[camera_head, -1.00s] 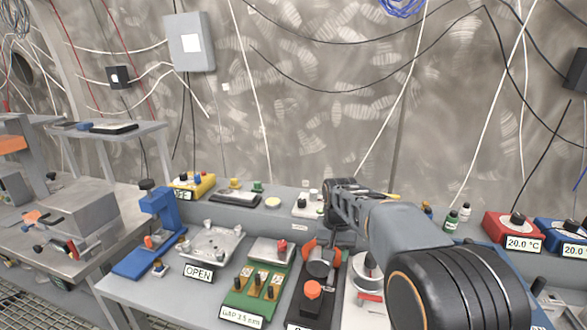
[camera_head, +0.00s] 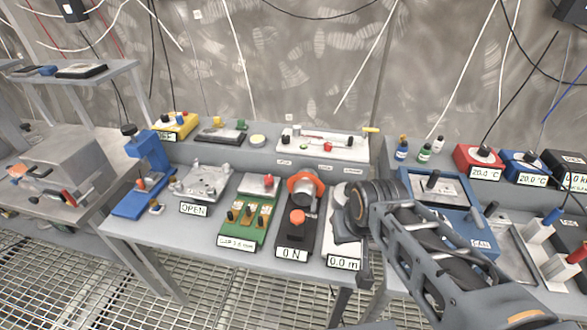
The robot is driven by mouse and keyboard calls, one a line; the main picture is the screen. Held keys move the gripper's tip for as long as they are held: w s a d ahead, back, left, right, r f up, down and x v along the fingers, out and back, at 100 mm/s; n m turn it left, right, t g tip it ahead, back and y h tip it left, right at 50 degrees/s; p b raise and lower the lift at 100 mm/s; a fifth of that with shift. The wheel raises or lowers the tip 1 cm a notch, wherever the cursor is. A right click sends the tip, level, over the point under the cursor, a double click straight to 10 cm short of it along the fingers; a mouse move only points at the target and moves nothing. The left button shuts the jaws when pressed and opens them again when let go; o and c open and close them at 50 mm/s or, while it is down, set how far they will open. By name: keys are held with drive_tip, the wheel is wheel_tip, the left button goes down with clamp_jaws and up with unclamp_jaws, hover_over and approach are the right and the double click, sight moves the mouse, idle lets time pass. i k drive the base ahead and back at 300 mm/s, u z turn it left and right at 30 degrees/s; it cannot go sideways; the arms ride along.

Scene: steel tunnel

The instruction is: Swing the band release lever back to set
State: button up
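A black block labelled "0 N" (camera_head: 291,253) stands near the bench's front edge. It carries an orange knob (camera_head: 297,216) and, behind it, a grey cylinder with an orange band (camera_head: 302,184) around it. I cannot tell which part is the release lever or how it is set. A pale device labelled "0.0 m" (camera_head: 344,262) stands beside it, partly hidden by my arm. My arm comes in from the lower right, and its wrist end is over the right side of the pale device, apart from the orange knob in the picture. My fingertips cannot be made out.
A green block with several knobs (camera_head: 246,223) and a grey plate labelled "OPEN" (camera_head: 203,182) are to the left. A white panel (camera_head: 324,144) is on the raised shelf behind. A blue tray device (camera_head: 440,198) is close right of my arm. Open grated floor (camera_head: 120,302) lies in front.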

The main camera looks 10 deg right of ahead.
sight(313, 207)
drive_tip(key=u, duration=0.55)
drive_tip(key=k, duration=0.65)
drive_tip(key=u, duration=0.95)
drive_tip(key=i, duration=1.25)
drive_tip(key=z, duration=0.75)
